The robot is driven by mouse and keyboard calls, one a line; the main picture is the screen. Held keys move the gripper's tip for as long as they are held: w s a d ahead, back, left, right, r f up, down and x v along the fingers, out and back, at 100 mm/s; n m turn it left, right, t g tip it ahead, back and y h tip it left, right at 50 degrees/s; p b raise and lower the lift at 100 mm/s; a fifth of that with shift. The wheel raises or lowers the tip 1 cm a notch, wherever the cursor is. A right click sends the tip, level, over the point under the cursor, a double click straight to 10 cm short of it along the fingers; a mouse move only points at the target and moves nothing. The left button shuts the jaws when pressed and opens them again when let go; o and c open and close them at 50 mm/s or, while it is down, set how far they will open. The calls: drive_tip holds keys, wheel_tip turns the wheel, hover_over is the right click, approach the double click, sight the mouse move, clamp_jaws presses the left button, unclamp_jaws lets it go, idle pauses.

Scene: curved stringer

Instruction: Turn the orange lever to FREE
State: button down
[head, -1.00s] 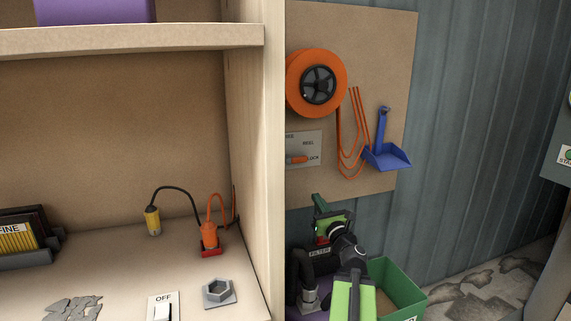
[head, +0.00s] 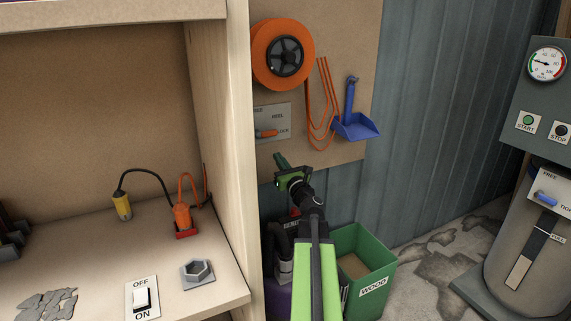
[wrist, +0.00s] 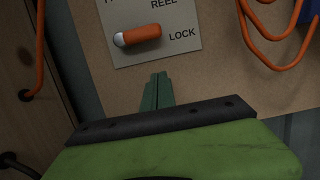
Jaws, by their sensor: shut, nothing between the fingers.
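The orange lever (head: 268,133) sits on a pale plate (head: 284,113) on the brown board, below the orange hose reel. In the wrist view the lever (wrist: 140,36) lies nearly level, with a grey left end and its orange right end toward the word LOCK. REEL is printed above it, and the FREE label is cut off at the top left. My gripper (head: 281,160) is just below the plate. In the wrist view its green fingers (wrist: 158,82) are shut and empty, pointing up at the plate's lower edge, apart from the lever.
An orange reel (head: 283,54) hangs above, with orange hose loops (head: 324,105) and a blue dustpan (head: 355,122) to the right. A wooden cabinet side (head: 222,130) stands close on the left. A green WOOD bin (head: 370,263) is below.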

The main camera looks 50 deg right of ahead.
sight(266, 133)
drive_tip(key=w+r+p, duration=0.1)
drive_tip(key=w+d+r, duration=0.1)
drive_tip(key=w, duration=0.1)
drive_tip(key=shift+w+d+p, duration=0.15)
drive_tip(key=shift+d+p, duration=0.05)
drive_tip(key=shift+p, duration=0.15)
drive_tip(key=r+p, duration=0.2)
drive_tip(key=r, duration=0.1)
drive_tip(key=shift+s+a+p, duration=0.1)
drive_tip(key=shift+s+p, duration=0.1)
drive_tip(key=shift+p, duration=0.2)
drive_tip(key=shift+f, duration=0.1)
drive_tip(key=shift+n, duration=0.4)
